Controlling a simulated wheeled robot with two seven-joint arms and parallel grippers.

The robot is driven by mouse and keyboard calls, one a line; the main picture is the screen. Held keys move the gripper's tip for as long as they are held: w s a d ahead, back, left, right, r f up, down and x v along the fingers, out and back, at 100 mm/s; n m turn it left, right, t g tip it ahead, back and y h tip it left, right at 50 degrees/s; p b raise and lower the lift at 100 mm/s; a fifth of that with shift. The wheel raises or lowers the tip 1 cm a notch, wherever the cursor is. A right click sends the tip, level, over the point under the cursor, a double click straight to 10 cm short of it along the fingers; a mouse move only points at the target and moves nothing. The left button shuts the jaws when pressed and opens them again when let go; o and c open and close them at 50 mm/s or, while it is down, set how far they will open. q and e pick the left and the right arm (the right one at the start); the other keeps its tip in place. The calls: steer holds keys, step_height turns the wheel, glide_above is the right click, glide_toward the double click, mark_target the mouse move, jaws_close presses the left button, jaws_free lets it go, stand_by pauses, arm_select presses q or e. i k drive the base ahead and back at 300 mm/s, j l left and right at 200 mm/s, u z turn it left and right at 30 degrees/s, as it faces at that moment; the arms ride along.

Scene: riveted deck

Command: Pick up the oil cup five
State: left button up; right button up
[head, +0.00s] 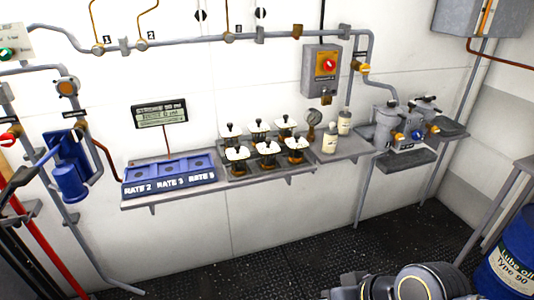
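Several oil cups with white lids, black knobs and amber lower parts stand in two rows in a grey rack (229,177) on the wall shelf. The front row has a left cup (237,154), a middle cup (266,148) and a right cup (295,144). The back row has a left cup (231,130), a middle cup (257,126) and a right cup (285,121), partly hidden by the front row. I see no readable number on any cup, so I cannot tell which is five. Neither gripper shows; part of my arm is at the bottom right.
A blue block (170,176) marked RATE 2, RATE 3, RATE 5 sits left of the rack. A gauge (313,118) and bottles (330,141) stand close on its right. A blue drum (510,258) is at the right. The deck (300,245) below the shelf is clear.

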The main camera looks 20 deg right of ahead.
mark_target(268, 150)
steer(key=i+l+u, duration=0.1)
steer(key=u, duration=0.4)
steer(key=l+u, duration=0.25)
steer(key=u, duration=0.25)
steer(key=l+u, duration=0.25)
steer(key=u, duration=0.25)
steer(key=l+u, duration=0.15)
steer(key=l, duration=0.3)
steer(key=k+l+u, duration=0.15)
steer(key=l, duration=0.35)
steer(key=l+u, duration=0.15)
steer(key=l, duration=0.3)
steer(key=k+l+u, duration=0.15)
steer(key=l, duration=0.3)
steer(key=k+l+u, duration=0.15)
steer(key=l, duration=0.25)
steer(key=k+l, duration=0.15)
steer(key=l, duration=0.2)
steer(key=k+l, duration=0.1)
steer(key=l, duration=0.25)
